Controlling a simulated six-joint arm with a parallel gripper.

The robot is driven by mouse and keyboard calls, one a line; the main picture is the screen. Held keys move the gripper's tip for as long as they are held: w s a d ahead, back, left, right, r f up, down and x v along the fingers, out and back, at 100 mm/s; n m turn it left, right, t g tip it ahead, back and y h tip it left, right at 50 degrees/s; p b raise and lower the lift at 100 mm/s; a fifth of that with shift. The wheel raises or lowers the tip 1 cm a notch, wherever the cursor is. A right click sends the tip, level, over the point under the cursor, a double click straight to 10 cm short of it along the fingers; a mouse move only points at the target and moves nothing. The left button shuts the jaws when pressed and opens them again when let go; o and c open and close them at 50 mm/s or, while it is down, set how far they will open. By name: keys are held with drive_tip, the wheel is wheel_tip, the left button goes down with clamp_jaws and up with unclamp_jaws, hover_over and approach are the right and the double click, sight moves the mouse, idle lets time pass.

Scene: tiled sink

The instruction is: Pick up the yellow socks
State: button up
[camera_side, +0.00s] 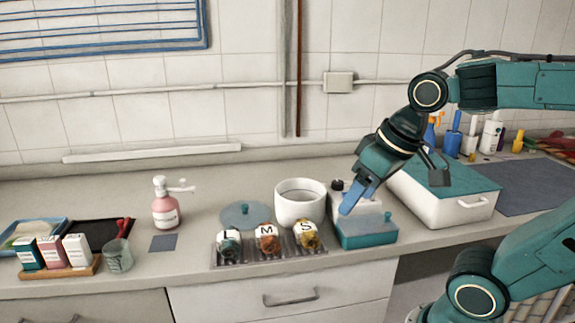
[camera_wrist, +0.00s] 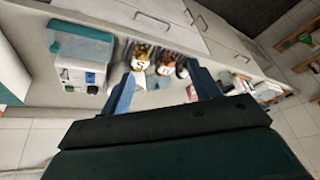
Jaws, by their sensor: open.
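An orange bundle tagged M (camera_side: 268,243) and a dark green one tagged L (camera_side: 230,243) share the tray. A white pot (camera_side: 300,204) stands behind. A teal-and-white device (camera_side: 366,235) sits just right of the socks. A pink bottle (camera_side: 165,207) stands left.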

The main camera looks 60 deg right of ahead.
drive_tip(key=w+d+f+m+g, duration=0.2)
drive_tip(key=w+d+m, duration=0.25)
drive_tip(key=w, duration=0.35)
drive_tip(key=m+g+y, duration=0.1)
drive_tip(key=m+y, duration=0.1)
hover_over(308, 225)
drive_tip(key=s+d, duration=0.2)
drive_tip(key=d, duration=0.1)
drive_tip(key=x, duration=0.4)
drive_tip(key=shift+s+d+f, duration=0.15)
drive_tip(key=shift+s+d, duration=0.1)
drive_tip(key=shift+s, duration=0.15)
drive_tip(key=shift+x, duration=4.35)
drive_tip(key=shift+a, duration=0.15)
drive_tip(key=shift+a+x, duration=0.2)
drive_tip(key=shift+x, duration=2.4)
drive_tip(key=c, duration=0.7)
